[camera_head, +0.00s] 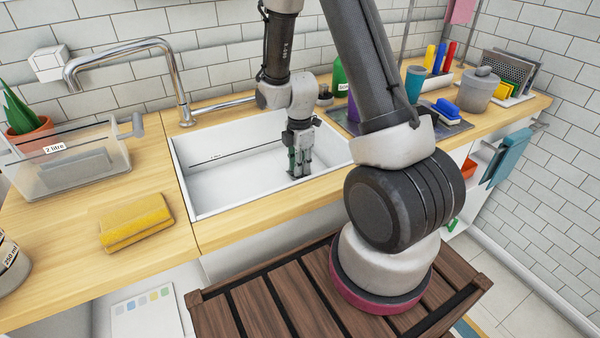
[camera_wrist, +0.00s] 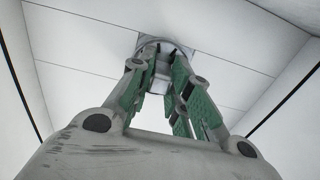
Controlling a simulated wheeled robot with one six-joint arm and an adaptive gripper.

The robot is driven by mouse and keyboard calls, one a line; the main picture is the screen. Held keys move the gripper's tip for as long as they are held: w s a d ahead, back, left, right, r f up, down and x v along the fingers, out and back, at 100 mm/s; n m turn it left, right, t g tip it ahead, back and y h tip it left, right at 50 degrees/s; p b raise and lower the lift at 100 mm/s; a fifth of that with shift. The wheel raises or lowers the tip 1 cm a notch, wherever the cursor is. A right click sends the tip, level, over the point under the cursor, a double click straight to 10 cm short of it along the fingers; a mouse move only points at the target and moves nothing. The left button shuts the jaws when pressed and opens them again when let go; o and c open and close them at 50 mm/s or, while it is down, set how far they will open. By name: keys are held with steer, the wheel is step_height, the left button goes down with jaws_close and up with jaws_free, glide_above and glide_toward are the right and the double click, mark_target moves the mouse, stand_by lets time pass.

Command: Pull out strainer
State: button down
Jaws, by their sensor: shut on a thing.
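My gripper (camera_head: 299,172) reaches down into the white sink basin (camera_head: 235,182), at its right part, with the fingers pointing at the basin floor. In the wrist view the green-padded fingers (camera_wrist: 165,60) close around the middle of the round grey strainer (camera_wrist: 166,43) at the drain. The fingers cover much of the strainer. Whether it is seated or slightly raised I cannot tell. In the head view the strainer is hidden by the gripper.
A chrome faucet (camera_head: 178,80) arches at the sink's left back. Right of the sink, a dark mat holds a blue brush (camera_head: 447,108) and bottles. The left basin is empty.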

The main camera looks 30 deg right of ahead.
steer(key=shift+r, duration=0.1)
steer(key=shift+r, duration=2.2)
